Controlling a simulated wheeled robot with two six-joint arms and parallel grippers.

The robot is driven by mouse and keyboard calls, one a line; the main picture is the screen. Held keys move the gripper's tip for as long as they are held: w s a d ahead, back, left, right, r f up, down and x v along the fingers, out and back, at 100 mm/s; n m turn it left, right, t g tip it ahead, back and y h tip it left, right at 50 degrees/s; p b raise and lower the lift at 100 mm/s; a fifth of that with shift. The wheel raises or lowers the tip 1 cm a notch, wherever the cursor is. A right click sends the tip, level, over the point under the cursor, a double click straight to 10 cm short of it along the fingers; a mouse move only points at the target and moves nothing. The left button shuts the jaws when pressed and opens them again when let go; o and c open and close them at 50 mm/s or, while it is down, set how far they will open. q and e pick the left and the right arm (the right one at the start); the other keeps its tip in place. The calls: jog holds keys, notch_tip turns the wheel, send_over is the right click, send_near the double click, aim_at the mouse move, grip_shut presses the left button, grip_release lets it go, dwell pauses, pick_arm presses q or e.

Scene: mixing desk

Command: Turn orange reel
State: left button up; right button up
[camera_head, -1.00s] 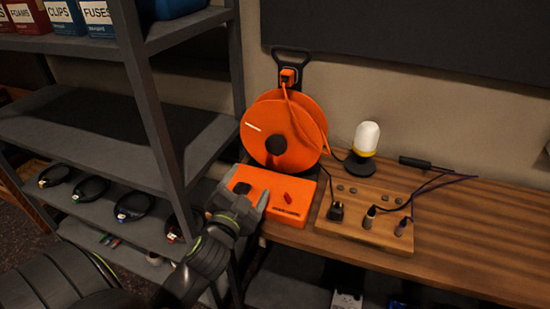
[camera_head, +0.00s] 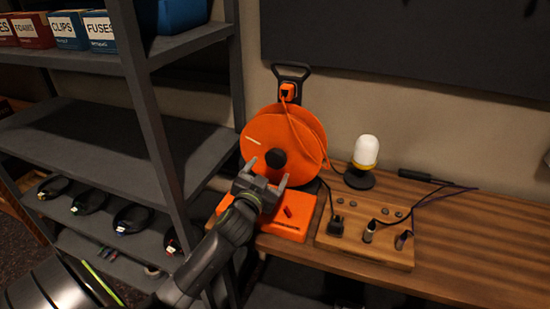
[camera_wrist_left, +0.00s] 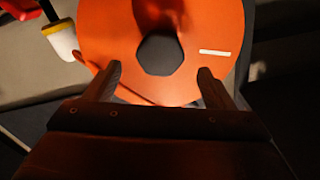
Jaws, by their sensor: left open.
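The orange reel (camera_head: 258,138) stands upright at the back left of the wooden desk, with a dark hub knob (camera_head: 275,159) at its centre. An orange cord runs from its plug, high on the black handle frame. My left gripper (camera_head: 267,168) is open and empty, in front of the reel just below the hub. In the left wrist view my two fingers (camera_wrist_left: 157,80) point at the reel face (camera_wrist_left: 110,35), either side of and below the dark hub (camera_wrist_left: 159,54). I cannot tell whether they touch it. My right gripper is not in view.
An orange box (camera_head: 290,228) with a red switch (camera_head: 287,211) sits below my gripper. A wooden board (camera_head: 350,247) with plugs and a white lamp (camera_head: 366,150) stand to the right. Grey shelving (camera_head: 148,100) stands close on the left.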

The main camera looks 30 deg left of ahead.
aim_at(275, 162)
pick_arm(q)
jog(key=shift+p+x, duration=0.3)
jog(key=shift+x, duration=2.75)
jog(key=shift+c, duration=0.3)
jog(key=c, duration=1.3)
jog(key=shift+c, duration=0.2)
jog(key=shift+m, duration=0.4)
jog(key=m+p, duration=0.2)
jog(key=shift+m, duration=0.4)
jog(key=m+p, duration=0.1)
jog(key=m, duration=0.2)
jog(key=shift+d+m, duration=0.1)
jog(key=shift+m, duration=0.2)
jog(key=m+p, duration=0.2)
jog(key=m, duration=0.2)
jog(key=shift+f+m+p, duration=0.15)
jog(key=shift+m+p, duration=0.35)
jog(key=shift+m, duration=0.8)
